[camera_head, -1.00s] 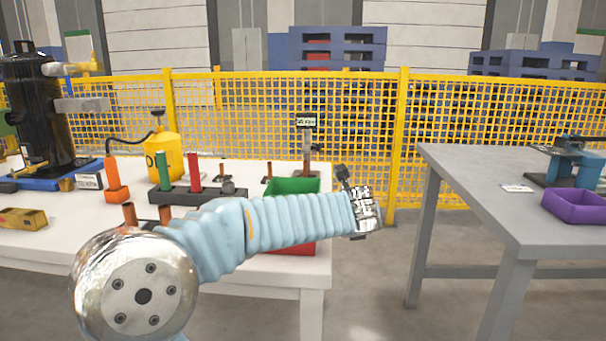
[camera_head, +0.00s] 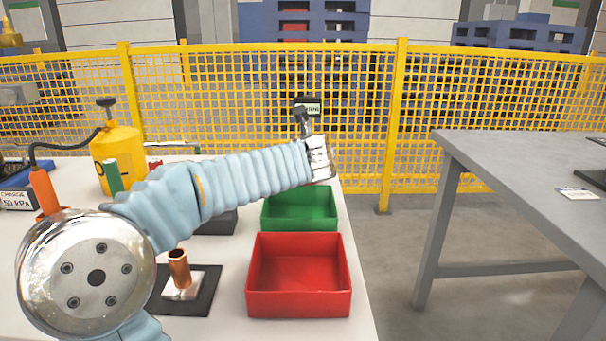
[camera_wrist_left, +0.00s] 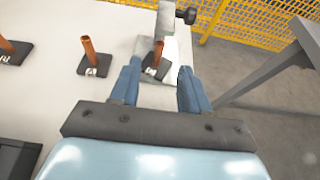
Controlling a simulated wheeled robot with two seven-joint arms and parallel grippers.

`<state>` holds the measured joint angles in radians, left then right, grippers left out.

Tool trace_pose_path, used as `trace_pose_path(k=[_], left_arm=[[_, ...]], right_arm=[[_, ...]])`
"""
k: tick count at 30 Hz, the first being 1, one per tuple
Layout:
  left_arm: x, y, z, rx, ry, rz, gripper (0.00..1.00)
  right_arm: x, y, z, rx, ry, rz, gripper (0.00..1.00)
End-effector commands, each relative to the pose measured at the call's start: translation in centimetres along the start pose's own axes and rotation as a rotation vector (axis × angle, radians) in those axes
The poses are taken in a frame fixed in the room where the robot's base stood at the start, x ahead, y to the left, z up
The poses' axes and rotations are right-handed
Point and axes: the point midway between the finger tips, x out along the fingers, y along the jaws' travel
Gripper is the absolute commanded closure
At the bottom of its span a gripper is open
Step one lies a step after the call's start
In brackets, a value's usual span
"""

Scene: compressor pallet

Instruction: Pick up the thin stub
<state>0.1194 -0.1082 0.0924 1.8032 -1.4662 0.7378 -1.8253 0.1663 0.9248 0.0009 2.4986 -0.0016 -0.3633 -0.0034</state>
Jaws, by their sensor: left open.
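In the left wrist view three copper stubs stand upright on dark bases: one at the far left (camera_wrist_left: 8,47), one in the middle (camera_wrist_left: 88,50), and one (camera_wrist_left: 158,53) between my left gripper's fingertips. I cannot tell which is the thin stub. My left gripper (camera_wrist_left: 159,70) is open, its blue fingers apart on either side of the right stub; contact is not visible. Another copper stub (camera_head: 179,268) stands in front on a dark plate. My right gripper is not in view.
A grey post with a black knob (camera_wrist_left: 186,16) stands just beyond the fingers. A green bin (camera_head: 300,222) and a red bin (camera_head: 298,303) sit at the white table's right edge. Yellow mesh fencing (camera_head: 240,85) runs behind; a grey table (camera_head: 520,185) stands right.

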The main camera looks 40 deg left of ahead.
Motion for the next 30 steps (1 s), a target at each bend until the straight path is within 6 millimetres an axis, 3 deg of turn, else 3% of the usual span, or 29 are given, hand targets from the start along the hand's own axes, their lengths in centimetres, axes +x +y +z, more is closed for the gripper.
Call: trace_pose_path(k=[6, 14, 21, 30], left_arm=[[4.6, 0.0, -0.1, -0.001, 0.002, 0.003, 0.54], [7.1, 0.0, -0.2, 0.000, 0.001, 0.002, 0.54], [10.8, 0.0, -0.4, -0.001, 0.002, 0.003, 0.54], [11.3, -0.1, -0.3, -0.001, 0.000, 0.000, 0.54]], right_arm=[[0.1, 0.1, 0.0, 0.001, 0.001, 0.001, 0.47], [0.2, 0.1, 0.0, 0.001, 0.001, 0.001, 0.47], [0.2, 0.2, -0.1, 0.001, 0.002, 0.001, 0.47], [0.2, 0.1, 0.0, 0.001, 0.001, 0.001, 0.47]])
